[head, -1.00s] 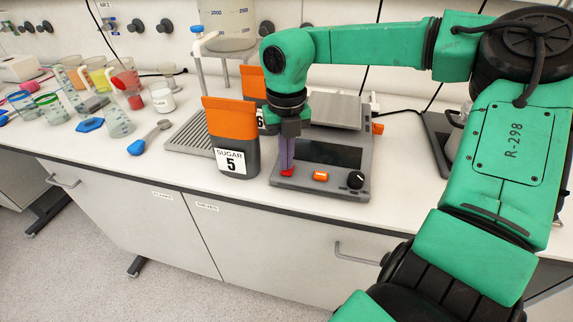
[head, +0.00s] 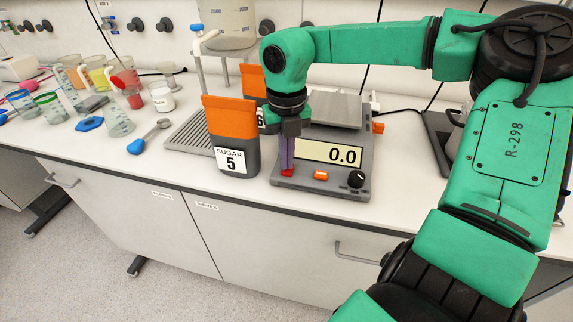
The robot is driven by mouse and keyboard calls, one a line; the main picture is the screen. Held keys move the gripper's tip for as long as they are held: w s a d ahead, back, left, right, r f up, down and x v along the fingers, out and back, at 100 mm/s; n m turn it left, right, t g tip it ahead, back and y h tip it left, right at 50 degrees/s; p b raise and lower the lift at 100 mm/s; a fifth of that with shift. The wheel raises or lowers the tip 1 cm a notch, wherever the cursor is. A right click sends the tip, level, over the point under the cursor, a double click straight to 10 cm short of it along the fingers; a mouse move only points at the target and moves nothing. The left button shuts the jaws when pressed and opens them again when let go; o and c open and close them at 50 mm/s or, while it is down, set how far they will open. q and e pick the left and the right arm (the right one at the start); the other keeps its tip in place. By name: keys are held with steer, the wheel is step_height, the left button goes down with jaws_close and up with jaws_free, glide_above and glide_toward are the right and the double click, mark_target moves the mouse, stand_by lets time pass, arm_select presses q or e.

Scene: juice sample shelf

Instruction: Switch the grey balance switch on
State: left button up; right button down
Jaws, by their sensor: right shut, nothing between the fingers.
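The grey balance (head: 330,189) stands on the bench, with a flat weighing plate (head: 335,110) at its back. Its display (head: 335,153) is lit and reads 0.0. My right gripper (head: 287,170) points straight down at the balance's front left, its fingers shut with nothing between them. The fingertips are at a red part (head: 287,173), which may be the switch; they partly hide it, and I cannot tell if they touch it. An orange button (head: 321,175) and a black knob (head: 356,179) are on the front panel. My left gripper is not in view.
A grey and orange container labelled SUGAR 5 (head: 231,136) stands close left of the gripper, with another orange-topped one behind. Several beakers, a blue-handled spoon (head: 150,137) and a ribbed drain tray (head: 187,140) are further left. The bench's front edge is near the balance.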

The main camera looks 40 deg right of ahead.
step_height(320, 180, up, 6)
steer(key=p, duration=0.3)
steer(key=shift+r+p, duration=0.1)
steer(key=shift+p, duration=0.25)
